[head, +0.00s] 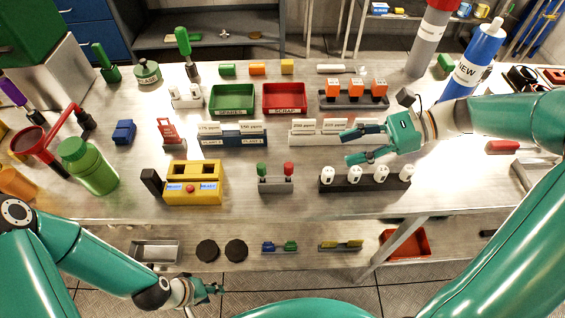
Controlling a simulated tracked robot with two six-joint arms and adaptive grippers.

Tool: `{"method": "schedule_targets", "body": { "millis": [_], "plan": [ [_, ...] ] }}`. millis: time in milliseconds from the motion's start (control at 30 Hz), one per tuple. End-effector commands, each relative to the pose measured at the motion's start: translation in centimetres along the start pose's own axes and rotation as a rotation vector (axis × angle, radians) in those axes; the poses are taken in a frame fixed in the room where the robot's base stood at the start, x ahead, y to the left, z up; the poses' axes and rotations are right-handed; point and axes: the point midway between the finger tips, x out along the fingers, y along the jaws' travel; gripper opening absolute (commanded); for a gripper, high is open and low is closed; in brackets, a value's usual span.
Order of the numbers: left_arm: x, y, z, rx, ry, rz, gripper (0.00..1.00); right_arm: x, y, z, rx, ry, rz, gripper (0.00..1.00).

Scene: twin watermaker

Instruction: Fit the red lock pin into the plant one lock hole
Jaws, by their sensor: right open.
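A red-topped pin (288,168), which looks like the red lock pin, stands upright in a small grey block (275,186). A green-topped pin (262,169) stands beside it on the left. A yellow box (194,189) with two READY labels and a red button sits further left. I cannot make out the plant one lock hole. My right gripper (352,146) is open and empty above the table, right of and beyond the red pin. My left gripper (214,289) is low at the front, below the table's front edge; its fingers are too small to read.
A black block with several white cylinders (365,182) stands right of the grey block. Behind are labelled card racks (232,140), a green tray (232,111) and a red SCRAP tray (284,113). A green bottle (96,176) stands left. Bare table lies in front of the pins.

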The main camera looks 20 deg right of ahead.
Motion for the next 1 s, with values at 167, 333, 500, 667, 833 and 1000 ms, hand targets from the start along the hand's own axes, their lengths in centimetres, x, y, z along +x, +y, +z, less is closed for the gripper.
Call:
{"method": "schedule_targets", "body": {
  "millis": [167,333,500,667,833,1000],
  "plan": [
    [-0.3,0.1,0.0,0.0,0.0,0.0,0.4,2.8,0.5,-0.3,0.011,-0.001,-0.017,0.5],
    [-0.4,0.2,0.0,0.0,0.0,0.0,0.4,6.1,0.5,-0.5,0.013,0.002,-0.024,0.5],
    [-0.5,0.2,0.0,0.0,0.0,0.0,0.4,8.2,0.4,-0.6,0.014,0.002,-0.029,0.5],
    [-0.6,0.2,0.0,0.0,0.0,0.0,0.4,9.0,0.4,-0.5,0.015,0.003,-0.031,0.5],
    [-1.1,0.4,0.0,0.0,0.0,0.0,0.4,10.9,0.5,0.0,0.016,0.002,-0.027,0.5],
    [-1.3,0.5,0.0,0.0,0.0,0.0,0.4,13.2,0.4,0.0,0.014,0.002,-0.029,0.5]
  ]
}}
